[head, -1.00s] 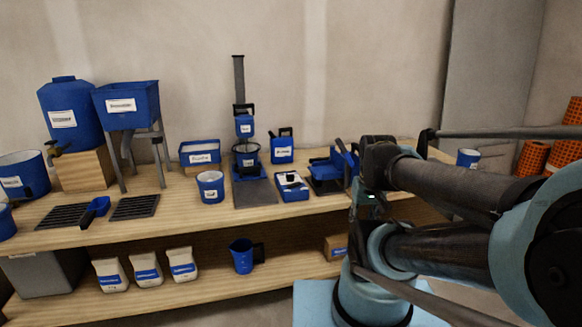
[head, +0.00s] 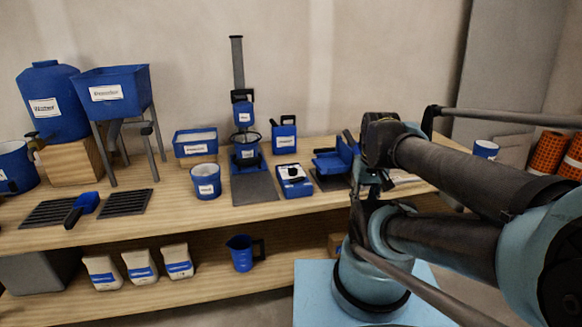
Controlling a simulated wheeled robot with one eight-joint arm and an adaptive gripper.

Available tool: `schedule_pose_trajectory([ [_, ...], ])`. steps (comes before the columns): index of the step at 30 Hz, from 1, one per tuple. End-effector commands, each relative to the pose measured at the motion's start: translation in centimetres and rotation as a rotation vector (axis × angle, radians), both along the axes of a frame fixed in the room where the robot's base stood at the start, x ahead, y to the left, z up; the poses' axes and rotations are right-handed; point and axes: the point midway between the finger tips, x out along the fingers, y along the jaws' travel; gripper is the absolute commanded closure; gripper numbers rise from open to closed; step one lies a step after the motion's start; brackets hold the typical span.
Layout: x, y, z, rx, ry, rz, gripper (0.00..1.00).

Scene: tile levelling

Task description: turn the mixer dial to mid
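The mixer (head: 244,115) stands on the upper shelf against a tall dark column, its blue head above a dark-rimmed bowl (head: 246,152). In front of it to the right lies a small blue box with a white top (head: 294,184) and a black knob (head: 293,174); it looks like the dial control, but its marks and setting are too small to read. My gripper (head: 368,188) seems to be at the folded arm's end, right of that box and apart from it. It is small and dark, partly hidden among my arm links; its fingers cannot be made out.
A blue canister (head: 284,135) stands behind the box. A blue tool (head: 335,160) lies between the box and my arm. A blue cup (head: 206,182) and tray (head: 195,142) are left of the mixer. Bags (head: 140,267) and a jug (head: 241,254) sit on the lower shelf.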

Motion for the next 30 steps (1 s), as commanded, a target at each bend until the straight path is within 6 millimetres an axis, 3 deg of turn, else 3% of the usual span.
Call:
schedule_pose_trajectory([
  [5, 2.8, 0.9, 3.0, -0.015, 0.017, 0.114, 0.68],
  [15, 10.4, 4.3, 8.8, -0.052, 0.062, 0.431, 0.68],
  [24, 17.9, 8.9, 11.9, -0.082, 0.098, 0.713, 0.68],
  [30, 22.8, 12.8, 12.8, -0.098, 0.121, 0.9, 0.68],
])
